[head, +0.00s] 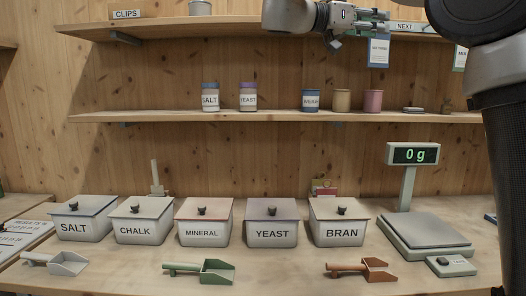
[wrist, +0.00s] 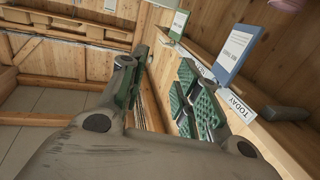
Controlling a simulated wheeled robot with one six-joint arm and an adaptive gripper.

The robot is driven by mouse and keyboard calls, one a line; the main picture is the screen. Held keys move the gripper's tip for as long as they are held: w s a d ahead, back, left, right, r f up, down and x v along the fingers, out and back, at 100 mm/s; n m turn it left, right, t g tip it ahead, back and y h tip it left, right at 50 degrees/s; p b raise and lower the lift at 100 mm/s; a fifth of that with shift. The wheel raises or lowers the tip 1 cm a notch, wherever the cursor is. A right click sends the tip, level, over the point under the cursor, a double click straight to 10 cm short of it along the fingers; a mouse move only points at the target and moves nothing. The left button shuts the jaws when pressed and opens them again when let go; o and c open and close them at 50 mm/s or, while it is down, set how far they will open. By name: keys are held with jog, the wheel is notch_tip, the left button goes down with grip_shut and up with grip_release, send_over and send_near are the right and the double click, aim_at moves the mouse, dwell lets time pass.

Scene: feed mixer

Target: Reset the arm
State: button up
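My gripper (head: 372,22) is raised in front of the upper shelf at the top of the head view, beside a blue-edged card (head: 378,53). In the wrist view my gripper (wrist: 165,85) shows two fingers with green pads standing apart, with nothing between them. It is open and empty. The blue-edged card (wrist: 238,48) is just beyond the right finger in that view, and a green-edged card (wrist: 180,22) is farther off. I cannot tell whether the right finger touches the shelf edge.
The upper shelf (head: 225,27) and lower shelf (head: 170,116) hold small jars and cups. Several lidded bins, such as the bran bin (head: 342,230), line the counter. Three scoops lie in front, including a green scoop (head: 215,271). A scale (head: 425,232) reads 0 g at right.

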jog(key=w+a+r+n+t+y, duration=0.2)
jog(key=w+a+n+t+y, duration=0.7)
jog(key=w+a+t+y, duration=0.6)
jog(key=s+a+f+n+g+y, duration=0.2)
jog(key=f+n+y, duration=0.25)
jog(key=f, duration=0.25)
jog(key=s+a+f+n+g+y, duration=0.1)
jog(key=a+f+n+y, duration=0.25)
jog(key=f+y, duration=0.2)
jog(key=s+d+f+n+g+h, duration=0.1)
jog(key=s+d+f+g, duration=0.45)
jog(key=s+f, duration=0.4)
jog(key=s+d+f+g+h, duration=0.2)
jog(key=s+d+f+g, duration=0.2)
jog(key=s+d+f, duration=0.5)
jog(key=s+d+f+m+g+h, duration=0.1)
jog(key=s+d+f, duration=0.4)
jog(key=s, duration=0.5)
jog(key=s+d+f+m+g+h, duration=0.1)
jog(key=s+d+f+h, duration=0.2)
jog(key=s+d+f, duration=0.3)
jog(key=shift+s+d+f+m+g+h, duration=0.15)
jog(key=shift+s+d+m+g+h, duration=0.2)
jog(key=shift+s+d, duration=1.9)
